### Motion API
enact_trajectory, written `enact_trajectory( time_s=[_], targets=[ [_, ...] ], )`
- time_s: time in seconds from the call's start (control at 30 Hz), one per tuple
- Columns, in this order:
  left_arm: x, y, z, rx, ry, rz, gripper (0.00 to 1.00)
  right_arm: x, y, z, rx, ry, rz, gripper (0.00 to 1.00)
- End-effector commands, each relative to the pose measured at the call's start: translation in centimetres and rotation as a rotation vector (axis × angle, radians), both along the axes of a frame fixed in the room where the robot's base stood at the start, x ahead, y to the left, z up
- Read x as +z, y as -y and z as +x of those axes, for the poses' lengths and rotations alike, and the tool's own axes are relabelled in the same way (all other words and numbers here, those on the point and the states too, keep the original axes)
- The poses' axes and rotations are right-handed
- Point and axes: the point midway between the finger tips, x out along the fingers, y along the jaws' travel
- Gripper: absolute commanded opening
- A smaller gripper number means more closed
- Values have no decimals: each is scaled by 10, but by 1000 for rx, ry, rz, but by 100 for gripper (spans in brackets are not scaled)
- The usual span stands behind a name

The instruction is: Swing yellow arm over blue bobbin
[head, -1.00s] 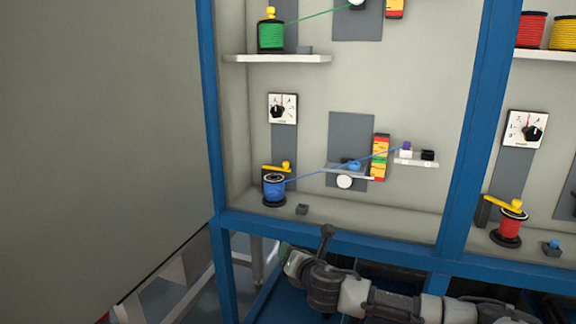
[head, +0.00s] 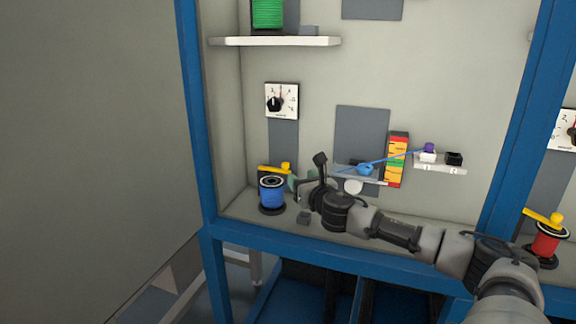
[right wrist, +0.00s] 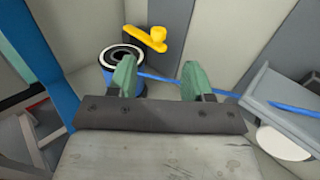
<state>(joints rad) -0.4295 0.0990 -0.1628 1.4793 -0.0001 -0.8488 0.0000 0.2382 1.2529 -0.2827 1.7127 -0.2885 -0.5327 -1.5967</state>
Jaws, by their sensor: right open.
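The blue bobbin (head: 271,193) stands upright on the lower shelf at the left; it also shows in the right wrist view (right wrist: 112,76), partly behind a green finger. The yellow arm (head: 276,169) is behind the bobbin, with its knob end to the right. In the right wrist view the yellow arm (right wrist: 148,37) lies to the side of the bobbin's top, not over it. My right gripper (right wrist: 155,77) is open and empty, just right of the bobbin in the head view. A blue cable (head: 385,160) runs from the bobbin side to the right, passing near the fingers. My left gripper is out of view.
A small ledge with a white wheel (head: 353,187) and a red-yellow-green gauge (head: 397,160) stand to the right. Blue frame posts (head: 196,120) bound the bay.

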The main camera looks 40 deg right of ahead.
Motion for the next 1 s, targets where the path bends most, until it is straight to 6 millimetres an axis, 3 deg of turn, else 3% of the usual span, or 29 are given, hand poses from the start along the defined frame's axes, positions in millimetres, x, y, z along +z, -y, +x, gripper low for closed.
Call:
enact_trajectory(
  time_s=[0.5,0.7,1.0],
  targets=[
    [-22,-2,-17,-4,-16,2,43,1,21,72,2,2,5,50],
    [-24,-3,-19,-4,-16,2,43,0,24,84,4,1,2,50],
    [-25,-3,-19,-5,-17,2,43,0,25,85,4,-1,0,50]
  ],
)
